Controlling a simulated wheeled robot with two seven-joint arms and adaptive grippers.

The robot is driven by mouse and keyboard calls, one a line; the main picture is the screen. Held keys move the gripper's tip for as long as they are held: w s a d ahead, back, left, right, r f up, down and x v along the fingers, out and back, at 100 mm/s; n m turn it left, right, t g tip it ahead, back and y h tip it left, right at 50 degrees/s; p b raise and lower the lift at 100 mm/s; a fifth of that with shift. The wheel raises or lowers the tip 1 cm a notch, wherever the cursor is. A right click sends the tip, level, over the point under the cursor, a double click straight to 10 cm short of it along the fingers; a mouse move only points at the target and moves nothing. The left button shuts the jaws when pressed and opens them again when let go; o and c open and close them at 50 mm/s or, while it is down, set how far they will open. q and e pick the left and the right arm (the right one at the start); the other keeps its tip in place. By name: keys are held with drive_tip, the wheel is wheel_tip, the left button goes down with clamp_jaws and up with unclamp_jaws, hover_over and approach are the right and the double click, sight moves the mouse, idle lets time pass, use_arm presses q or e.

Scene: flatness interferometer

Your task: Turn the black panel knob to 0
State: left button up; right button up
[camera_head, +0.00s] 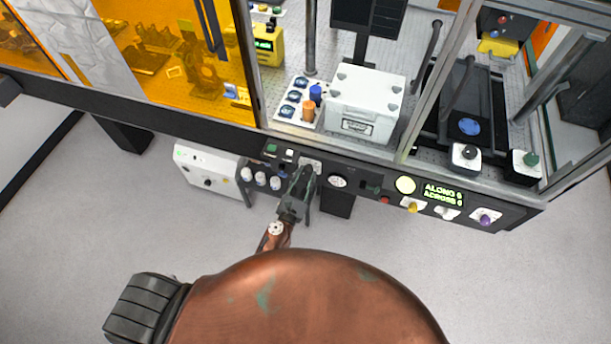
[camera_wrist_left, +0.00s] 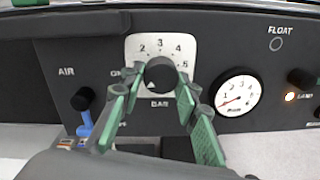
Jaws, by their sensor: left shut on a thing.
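The black panel knob (camera_wrist_left: 161,74) sits on a white dial plate (camera_wrist_left: 137,45) with the figures 2, 3, 4 and 5 showing and BAR printed below. My left gripper (camera_wrist_left: 158,88) is at the knob, with its green-padded fingers on either side of it, shut on it. The lower left of the scale is partly hidden by a finger, and I see no 0. I cannot tell which figure the knob points at. In the head view, my left gripper (camera_head: 305,174) reaches the front panel (camera_head: 358,178) from below and covers the knob. My right gripper is not in view.
A round gauge (camera_wrist_left: 238,96) is right of the knob, with a lit lamp (camera_wrist_left: 291,97) beyond it. A blue-handled AIR valve (camera_wrist_left: 83,105) is to the left. In the head view, a green display (camera_head: 443,195) reads ALONG and ACROSS, above coloured knobs.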

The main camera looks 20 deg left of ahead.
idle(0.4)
use_arm(q)
drive_tip(key=o, duration=1.2)
drive_tip(key=shift+c, duration=0.2)
drive_tip(key=s, duration=1.2)
drive_tip(key=shift+a, duration=0.35)
